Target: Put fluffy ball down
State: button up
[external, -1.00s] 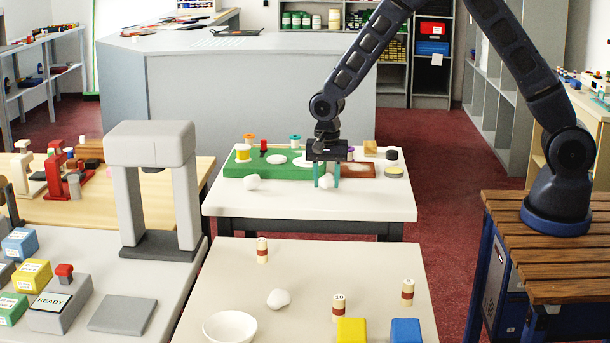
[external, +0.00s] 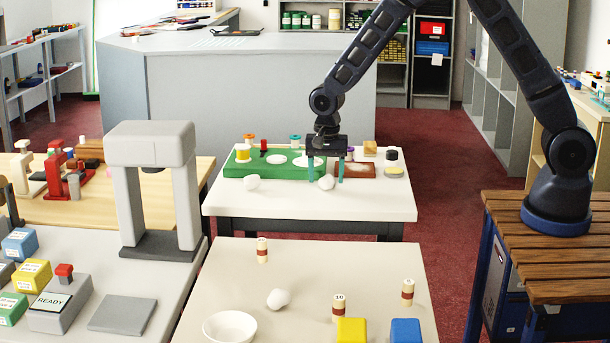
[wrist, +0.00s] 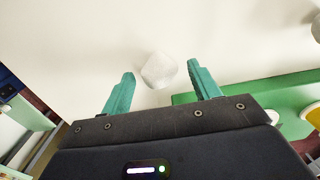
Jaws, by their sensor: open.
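A white fluffy ball (external: 326,182) rests on the white table (external: 270,204) just in front of the green board. My gripper (external: 325,172) is open above and around it, with one teal finger to each side. In the wrist view the ball (wrist: 159,70) lies beyond and between the spread fingertips (wrist: 167,80), with clear gaps on both sides. Other white balls look alike: one on the same table (external: 252,182) and one on the nearer table (external: 278,298).
A green board (external: 262,170) with white discs and spools lies behind the ball. A brown tray (external: 355,171) and a dark-lidded jar (external: 391,158) are at right. The white table's front strip is clear. A white bowl (external: 229,327) stands on the nearer table.

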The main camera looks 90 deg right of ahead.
aim_at(326, 174)
jog(key=s+a+r+n+t, duration=0.1)
jog(key=s+a+r+n, duration=0.15)
jog(key=r, duration=0.75)
jog(key=s+a+r+n, duration=0.15)
jog(key=s+r, duration=0.25)
jog(key=r, duration=0.7)
jog(key=s+a+r+n+t, duration=0.1)
jog(key=s+a+r+n, duration=0.45)
jog(key=s+r, duration=0.35)
jog(key=s+a+r+n+t, duration=0.1)
jog(key=s+n, duration=0.3)
jog(key=s, duration=0.7)
jog(key=s+a+r+n+t, duration=0.1)
jog(key=s+a+n, duration=0.3)
jog(key=s, duration=0.7)
jog(key=shift+s+a+r+t, duration=0.2)
jog(key=shift+s+a+t, duration=0.1)
jog(key=shift+a, duration=0.05)
jog(key=shift+n, duration=0.25)
